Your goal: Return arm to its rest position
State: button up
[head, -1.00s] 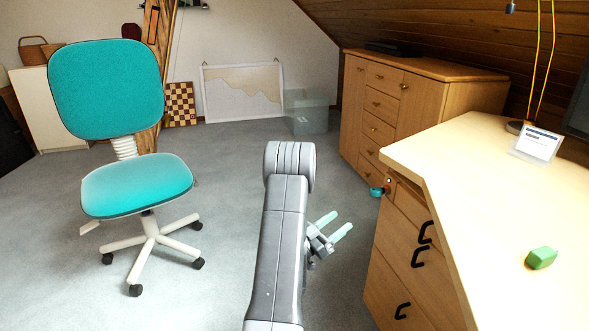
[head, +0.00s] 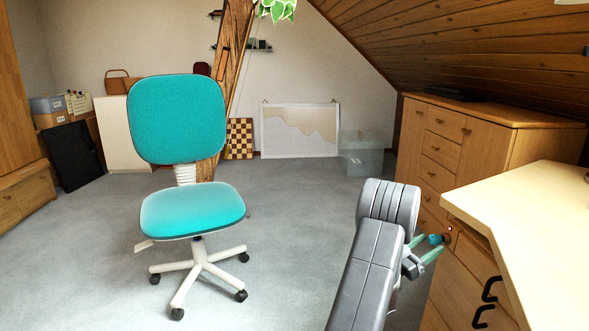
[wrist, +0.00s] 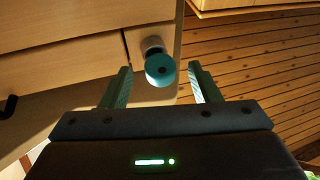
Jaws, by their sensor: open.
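My gripper (head: 434,246) is at the right of the head view, by the near corner of the desk's drawer front. Its two pale green fingers are open. In the wrist view my gripper (wrist: 160,72) shows its fingers apart, with a round teal knob-like piece (wrist: 160,70) on a pale mount between their lines. A gap shows on both sides of the piece, and nothing is gripped. The teal piece also shows small in the head view (head: 436,239), close to the fingertips. My arm extends from the bottom of the head view, raised and partly hiding the gripper.
The wooden desk (head: 535,205) with black-handled drawers is close on the right. A wooden cabinet (head: 455,150) stands behind it. A teal swivel chair (head: 190,210) stands to the left on open grey carpet (head: 90,260). A translucent box (head: 362,155) sits at the back.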

jog(key=shift+d+r+n+t+y, duration=0.15)
jog(key=shift+n+t+y, duration=0.15)
jog(key=shift+n, duration=0.55)
jog(key=shift+d+r+n+t+y, duration=0.15)
jog(key=shift+n+t+y, duration=0.15)
jog(key=shift+n, duration=0.5)
jog(key=shift+d+n+t+y, duration=0.15)
jog(key=shift+n+t+y, duration=0.15)
jog(key=shift+n, duration=0.55)
jog(key=shift+m, duration=0.3)
